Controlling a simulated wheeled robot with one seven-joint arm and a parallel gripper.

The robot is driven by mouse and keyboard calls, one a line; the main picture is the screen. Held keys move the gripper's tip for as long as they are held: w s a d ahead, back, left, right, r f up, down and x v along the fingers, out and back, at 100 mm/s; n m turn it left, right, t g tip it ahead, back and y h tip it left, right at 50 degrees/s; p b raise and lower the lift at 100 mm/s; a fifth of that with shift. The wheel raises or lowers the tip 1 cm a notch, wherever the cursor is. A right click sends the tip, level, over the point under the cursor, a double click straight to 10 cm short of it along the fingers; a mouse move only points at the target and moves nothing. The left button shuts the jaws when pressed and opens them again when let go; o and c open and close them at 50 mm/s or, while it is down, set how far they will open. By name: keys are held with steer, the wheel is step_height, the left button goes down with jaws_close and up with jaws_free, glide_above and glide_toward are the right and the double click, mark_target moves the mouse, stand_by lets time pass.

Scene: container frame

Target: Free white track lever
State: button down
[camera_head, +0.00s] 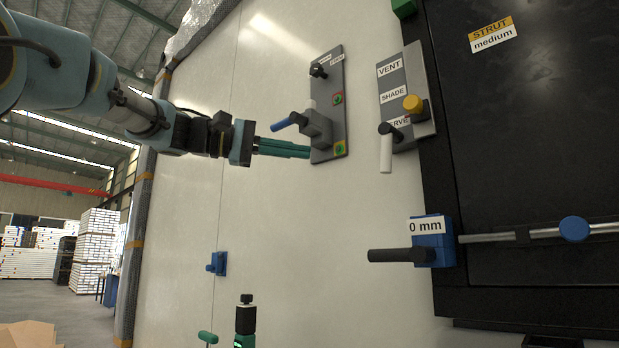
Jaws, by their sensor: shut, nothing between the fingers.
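A white lever (386,154) hangs down from a dark pivot at the lower left of a grey panel (397,82). The panel carries the labels VENT, SHADE and a partly hidden third one. A yellow knob (412,104) sits just above and to the right of the lever. My gripper (305,151) reaches in from the left, with its teal fingers shut and empty. Its tips are near the lower edge of another grey plate (329,75), left of the white lever and apart from it. I cannot tell whether the tips touch that plate.
A blue-handled lever (289,121) on a grey block is close above my fingers. A blue block (434,246) marked 0 mm with a black handle (389,255) is lower right, beside a dark panel (510,150). The pale wall (300,230) below my gripper is mostly clear.

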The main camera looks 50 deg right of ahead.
mark_target(390, 153)
steer(key=s+a+p+x, duration=0.1)
steer(key=s+p+x, duration=0.1)
steer(key=x, duration=1)
steer(key=shift+s+p, duration=0.4)
steer(key=shift+p, duration=0.45)
steer(key=shift+f, duration=0.2)
steer(key=b, duration=0.2)
steer(key=s+n+b, duration=0.1)
steer(key=b, duration=0.1)
steer(key=shift+s+f+g+h, duration=0.2)
steer(key=shift+s+g+h, duration=0.1)
steer(key=shift+g, duration=0.1)
